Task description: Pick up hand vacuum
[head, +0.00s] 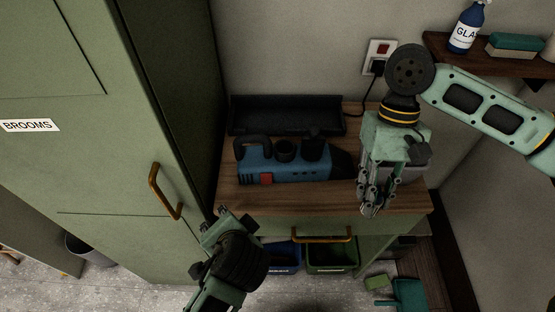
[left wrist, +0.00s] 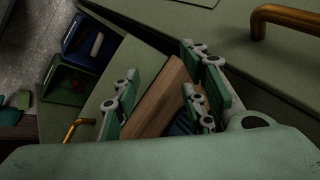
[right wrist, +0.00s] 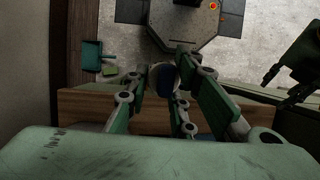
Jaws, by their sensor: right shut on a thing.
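The hand vacuum (head: 290,168), blue with a dark top handle and dark nose, lies on the wooden bench top (head: 280,200). A blue part of it shows between the fingers in the left wrist view (left wrist: 180,125). My left gripper (head: 222,213) is open and empty, in front of the bench and lower left of the vacuum. My right gripper (head: 370,205) is right of the vacuum's nose. In the right wrist view it (right wrist: 162,68) is shut on a small round dark-blue and pale thing (right wrist: 164,80), partly hidden by the fingers.
A black tray (head: 290,115) stands behind the vacuum. A green cabinet marked BROOMS (head: 110,140) is on the left. A shelf (head: 480,58) holds a spray bottle (head: 466,30). Blue (head: 282,257) and green (head: 332,257) bins stand under the bench. A teal dustpan (head: 408,293) lies on the floor.

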